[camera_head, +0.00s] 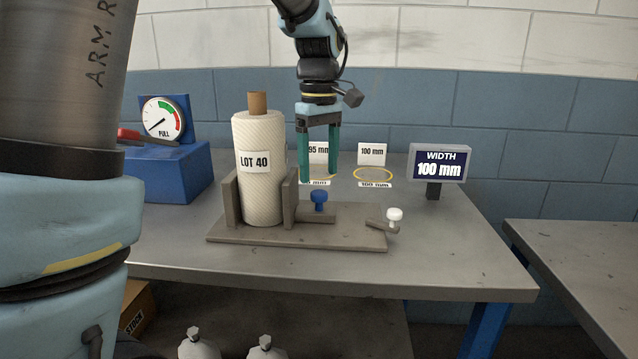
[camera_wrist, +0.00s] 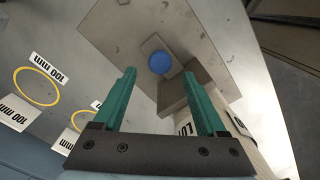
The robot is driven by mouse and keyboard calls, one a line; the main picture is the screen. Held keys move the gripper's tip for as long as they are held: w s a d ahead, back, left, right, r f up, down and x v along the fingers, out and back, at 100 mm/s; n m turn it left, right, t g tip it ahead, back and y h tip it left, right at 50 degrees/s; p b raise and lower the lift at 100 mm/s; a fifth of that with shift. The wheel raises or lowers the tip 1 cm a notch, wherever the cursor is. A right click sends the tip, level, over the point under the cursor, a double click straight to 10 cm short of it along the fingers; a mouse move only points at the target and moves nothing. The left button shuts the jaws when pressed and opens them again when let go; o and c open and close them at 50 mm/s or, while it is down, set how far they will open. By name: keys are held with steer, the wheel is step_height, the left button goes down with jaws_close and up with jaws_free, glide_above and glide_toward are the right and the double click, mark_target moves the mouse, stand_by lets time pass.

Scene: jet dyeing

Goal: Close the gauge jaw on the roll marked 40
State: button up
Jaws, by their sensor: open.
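The roll marked LOT 40 (camera_head: 262,190) is cream and stands upright on the gauge's base plate (camera_head: 340,237). A fixed grey jaw (camera_head: 231,197) is at its left, and the sliding grey jaw (camera_head: 290,200) is at its right; I cannot tell whether this one touches the roll. The sliding jaw's arm carries a blue knob (camera_head: 319,197), also seen in the wrist view (camera_wrist: 160,63). A lever with a white knob (camera_head: 394,214) is at the plate's right end. My gripper (camera_head: 318,180) is open and empty, pointing down above the blue knob, with the knob between its fingers in the wrist view.
A display (camera_head: 438,164) reads WIDTH 100 mm. Yellow rings labelled 95 mm and 100 mm (camera_head: 373,174) lie behind the gauge. A blue box with a PULL dial (camera_head: 162,118) stands at the left. The table (camera_head: 460,245) is clear at the right.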

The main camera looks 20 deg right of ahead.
step_height(320, 180, up, 6)
steer(key=shift+r, duration=0.15)
stand_by(1.2)
